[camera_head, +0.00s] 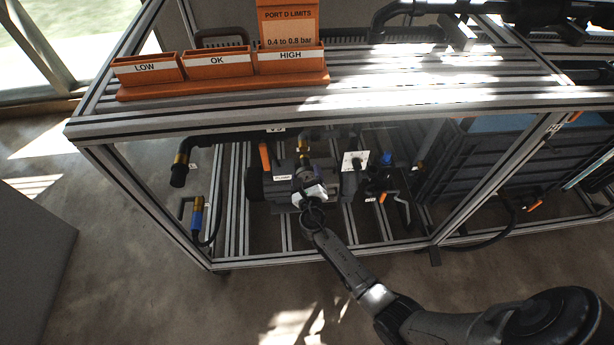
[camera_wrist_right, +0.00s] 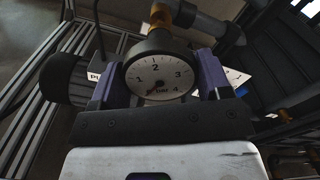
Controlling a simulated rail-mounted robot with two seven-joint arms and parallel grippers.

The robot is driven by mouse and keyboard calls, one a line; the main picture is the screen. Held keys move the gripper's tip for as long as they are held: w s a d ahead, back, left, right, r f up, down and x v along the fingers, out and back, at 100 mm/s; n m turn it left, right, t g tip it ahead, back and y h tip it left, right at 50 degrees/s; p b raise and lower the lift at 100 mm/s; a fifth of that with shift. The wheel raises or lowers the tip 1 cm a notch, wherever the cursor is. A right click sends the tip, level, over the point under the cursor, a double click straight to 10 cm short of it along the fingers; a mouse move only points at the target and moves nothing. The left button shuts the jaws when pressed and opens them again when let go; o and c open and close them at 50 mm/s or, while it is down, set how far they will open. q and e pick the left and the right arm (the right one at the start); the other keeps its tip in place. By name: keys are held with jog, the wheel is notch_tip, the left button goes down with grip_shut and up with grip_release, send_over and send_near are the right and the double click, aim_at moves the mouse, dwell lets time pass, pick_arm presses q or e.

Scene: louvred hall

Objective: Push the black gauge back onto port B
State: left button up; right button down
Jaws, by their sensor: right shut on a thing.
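The black gauge (camera_wrist_right: 160,78) has a round white face with a bar scale and shows upright in the right wrist view. My right gripper (camera_head: 310,182) has its purple fingers on both sides of it and is shut on it; the fingers show in the right wrist view (camera_wrist_right: 160,85). A brass fitting (camera_wrist_right: 163,14) on a dark pipe is just behind the gauge's black stem; I cannot tell whether they are joined. The brass fitting also shows in the head view (camera_head: 304,146) above my gripper. No port B label is readable. My left gripper is not in view.
Aluminium frame bars (camera_head: 180,127) and a slatted top lie above the work area. Orange bins (camera_head: 218,63) marked LOW, OK and HIGH stand on top. A hanging black pipe end (camera_head: 179,176), a blue-and-brass connector (camera_head: 197,215) and a white plate (camera_head: 355,161) are nearby.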

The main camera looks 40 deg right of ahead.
jog(key=shift+x, duration=0.95)
jog(key=shift+w+d, duration=0.25)
jog(key=shift+w, duration=0.1)
grip_release()
jog(key=shift+s, duration=0.1)
